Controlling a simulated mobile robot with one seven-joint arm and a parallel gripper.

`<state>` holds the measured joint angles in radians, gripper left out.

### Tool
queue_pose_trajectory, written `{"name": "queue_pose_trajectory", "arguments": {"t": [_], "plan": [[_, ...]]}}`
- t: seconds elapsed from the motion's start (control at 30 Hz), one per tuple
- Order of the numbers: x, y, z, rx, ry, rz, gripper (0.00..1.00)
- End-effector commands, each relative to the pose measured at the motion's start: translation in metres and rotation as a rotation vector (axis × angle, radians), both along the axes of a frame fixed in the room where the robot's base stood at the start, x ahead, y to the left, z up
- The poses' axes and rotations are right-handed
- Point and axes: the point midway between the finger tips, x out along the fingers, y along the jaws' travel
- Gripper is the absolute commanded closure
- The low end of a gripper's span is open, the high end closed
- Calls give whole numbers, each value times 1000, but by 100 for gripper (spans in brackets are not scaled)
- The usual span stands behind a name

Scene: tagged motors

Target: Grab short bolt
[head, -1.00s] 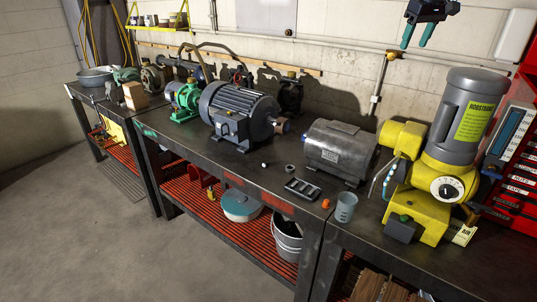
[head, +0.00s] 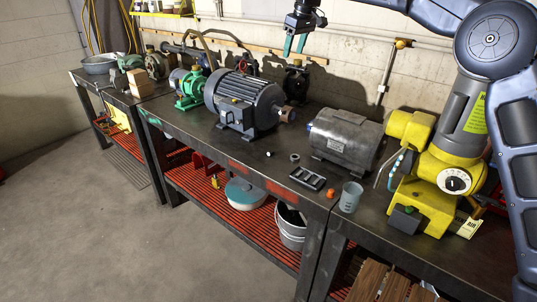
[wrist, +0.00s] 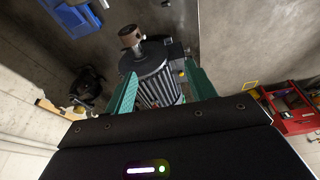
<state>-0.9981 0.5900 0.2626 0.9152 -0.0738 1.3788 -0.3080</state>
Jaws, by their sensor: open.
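My gripper (head: 294,46) is high in front of the back wall in the head view, pointing down, its two green fingers apart and empty. In the wrist view my gripper (wrist: 160,94) has its fingers on both sides of the large dark motor (wrist: 160,85), which lies well beyond them. A small pale piece (head: 268,154) lies on the bench top in front of that motor; it may be the short bolt, but it is too small to tell. A grey ring-like nut (head: 295,157) lies to its right. I cannot make out either in the wrist view.
A dark slotted tray (head: 307,178), an orange cap (head: 330,194) and a translucent cup (head: 351,197) stand near the bench's front edge. A grey motor (head: 345,139) and a yellow machine (head: 424,203) stand to the right. A green pump (head: 189,89) stands left of the dark motor.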

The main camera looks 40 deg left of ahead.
Motion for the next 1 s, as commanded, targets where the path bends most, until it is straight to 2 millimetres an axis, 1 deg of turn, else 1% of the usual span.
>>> {"name": "queue_pose_trajectory", "arguments": {"t": [0.03,0.1,0.4,0.67,0.83,0.97,1.0], "plan": [[-5,8,-5,-1,3,11,44],[-12,16,-9,0,6,24,44],[-31,41,-24,-1,16,67,44],[-29,38,-52,-2,14,63,44],[-29,38,-84,-4,14,62,44],[-29,37,-122,-5,15,62,44],[-29,37,-137,-6,15,62,44]]}}
